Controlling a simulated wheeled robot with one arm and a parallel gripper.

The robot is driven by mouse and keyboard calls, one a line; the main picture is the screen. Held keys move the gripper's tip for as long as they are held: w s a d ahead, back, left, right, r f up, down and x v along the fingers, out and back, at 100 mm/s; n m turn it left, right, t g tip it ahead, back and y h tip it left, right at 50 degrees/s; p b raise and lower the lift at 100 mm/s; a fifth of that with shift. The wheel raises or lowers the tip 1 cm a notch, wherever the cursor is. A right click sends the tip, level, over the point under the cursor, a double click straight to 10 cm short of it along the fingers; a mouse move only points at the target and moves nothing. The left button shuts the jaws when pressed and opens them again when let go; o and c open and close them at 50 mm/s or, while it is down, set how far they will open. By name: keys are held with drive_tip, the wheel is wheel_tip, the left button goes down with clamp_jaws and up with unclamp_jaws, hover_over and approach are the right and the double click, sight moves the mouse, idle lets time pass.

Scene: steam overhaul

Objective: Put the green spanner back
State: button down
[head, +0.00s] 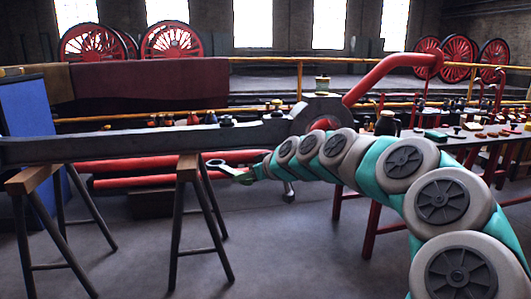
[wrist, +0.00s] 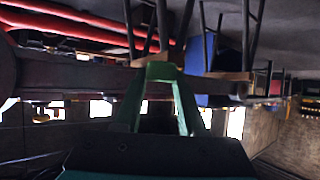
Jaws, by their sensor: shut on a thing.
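My gripper (head: 247,175) reaches left from the end of my teal and grey arm, in front of the long dark connecting rod. The spanner is held in the air, near the top of the right-hand trestle in the head view. In the wrist view my gripper's green fingers (wrist: 160,72) come together at the top. The spanner cannot be made out clearly there.
The long rod (head: 100,147) lies across trestles (head: 188,172), with small items along it. Red bars (head: 150,163) lie behind. A bench (head: 460,139) at right carries tools and small parts, including a green block (head: 435,135). A blue panel (head: 28,115) stands left. Floor in front is clear.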

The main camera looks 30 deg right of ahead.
drive_tip(key=w+a+f+m+h, duration=0.1)
drive_tip(key=w+a+f, duration=0.1)
drive_tip(key=a+f, duration=0.3)
drive_tip(key=w+a+f+m+h, duration=0.1)
drive_tip(key=a+f, duration=0.4)
drive_tip(key=f, duration=0.6)
drive_tip(key=w+a+f+h, duration=0.1)
drive_tip(key=w+a+f, duration=0.1)
drive_tip(key=a+f, duration=0.4)
wheel_tip(320, 180, down, 3)
drive_tip(key=shift+w+f+m+t, duration=0.1)
drive_tip(key=shift+w+m+t, duration=0.2)
drive_tip(key=shift+m, duration=0.1)
drive_tip(key=shift+a, duration=0.1)
